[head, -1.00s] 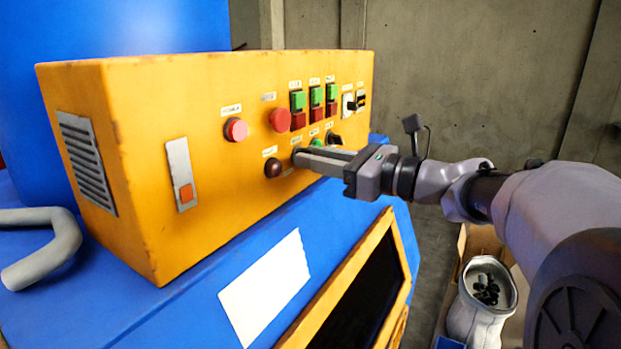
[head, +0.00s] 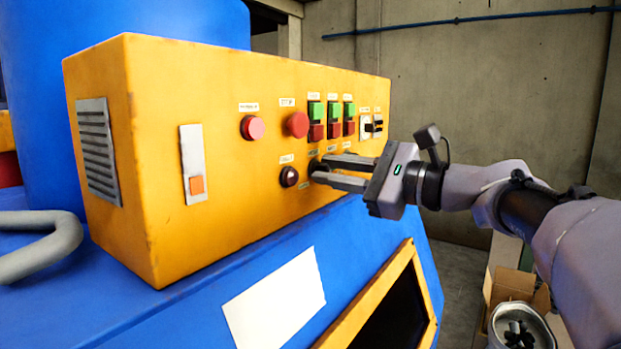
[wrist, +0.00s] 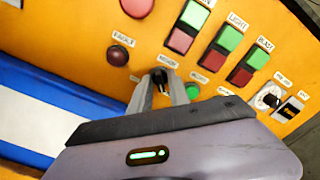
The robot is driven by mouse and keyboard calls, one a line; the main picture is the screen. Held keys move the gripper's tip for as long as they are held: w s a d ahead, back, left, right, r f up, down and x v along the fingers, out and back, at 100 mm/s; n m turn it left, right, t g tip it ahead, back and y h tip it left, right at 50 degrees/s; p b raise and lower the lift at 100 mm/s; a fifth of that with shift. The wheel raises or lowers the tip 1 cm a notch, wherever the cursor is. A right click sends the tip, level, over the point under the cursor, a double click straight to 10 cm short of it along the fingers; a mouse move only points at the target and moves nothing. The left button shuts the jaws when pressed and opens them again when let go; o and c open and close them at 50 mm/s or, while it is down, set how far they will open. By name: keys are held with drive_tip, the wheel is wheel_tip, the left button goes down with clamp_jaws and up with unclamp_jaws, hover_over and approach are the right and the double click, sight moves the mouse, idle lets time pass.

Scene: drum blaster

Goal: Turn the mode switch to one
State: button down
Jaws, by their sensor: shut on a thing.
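The mode switch appears to be the black rotary knob (wrist: 160,76) on the yellow control box (head: 215,215), below a small white label. In the wrist view, the two grey fingers of my gripper (wrist: 162,92) lie on either side of the knob and are shut on it. In the head view my gripper (head: 320,169) reaches in from the right, with its fingertips at the panel's lower row. The fingers mostly hide the knob there, so I cannot read its setting.
A dark red lamp (head: 289,176) sits just left of the fingers. A red button (head: 297,124) and green and red button pairs (head: 333,120) are above. Black-and-white switches (head: 372,124) are at upper right. Below is a blue housing (head: 200,295) with a white sheet (head: 275,298).

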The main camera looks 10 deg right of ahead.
idle(0.4)
drive_tip(key=c, duration=1.5)
unclamp_jaws()
drive_tip(key=shift+c, duration=0.2)
drive_tip(key=b+v, duration=0.2)
drive_tip(key=v, duration=1.5)
drive_tip(key=shift+s+d+r, duration=0.1)
drive_tip(key=shift+s+d, duration=0.05)
